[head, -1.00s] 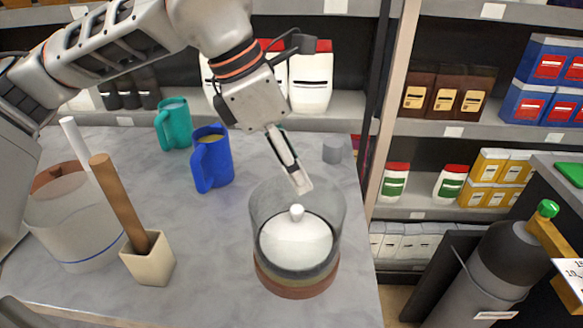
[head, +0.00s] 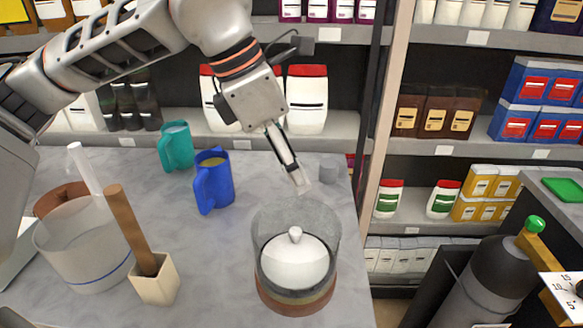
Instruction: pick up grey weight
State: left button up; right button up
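My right gripper is not in view.
Blue (head: 213,181) and teal (head: 177,147) mugs stand to the left. A pestle in a square holder (head: 155,282) and a clear vessel (head: 85,255) are farther left. Shelves rise behind.

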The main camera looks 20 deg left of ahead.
aim_at(329, 166)
jog(key=k, duration=1)
